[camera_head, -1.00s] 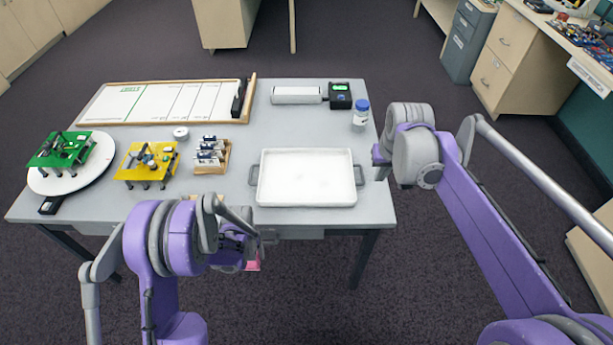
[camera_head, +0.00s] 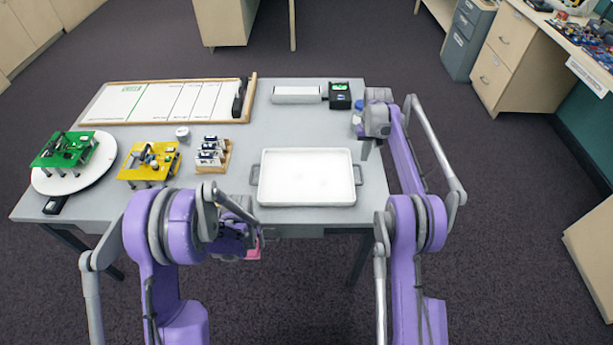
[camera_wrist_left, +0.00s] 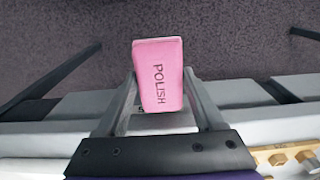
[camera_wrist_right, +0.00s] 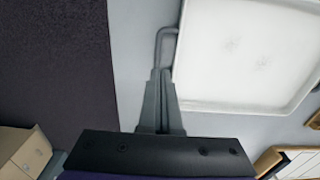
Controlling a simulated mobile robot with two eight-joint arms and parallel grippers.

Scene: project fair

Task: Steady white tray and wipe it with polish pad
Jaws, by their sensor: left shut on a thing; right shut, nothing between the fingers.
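The white tray (camera_head: 305,178) lies flat near the table's front edge, with a grey handle at each short side. Faint grey marks show on its floor in the right wrist view (camera_wrist_right: 240,50). My right gripper (camera_head: 365,153) points down by the tray's right handle (camera_head: 358,174). Its fingers are shut and empty; in the right wrist view the fingertips (camera_wrist_right: 161,72) overlap the handle's end, and I cannot tell if they touch it. My left gripper (camera_wrist_left: 160,82) is shut on the pink polish pad (camera_wrist_left: 158,65), in front of the table edge, left of the tray.
Yellow (camera_head: 149,160) and green (camera_head: 64,149) circuit boards and a small wooden rack (camera_head: 213,155) stand left of the tray. A whiteboard panel (camera_head: 150,103) and a device with a green display (camera_head: 340,96) are behind. A blue-capped bottle (camera_head: 359,104) is mostly hidden by my right wrist.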

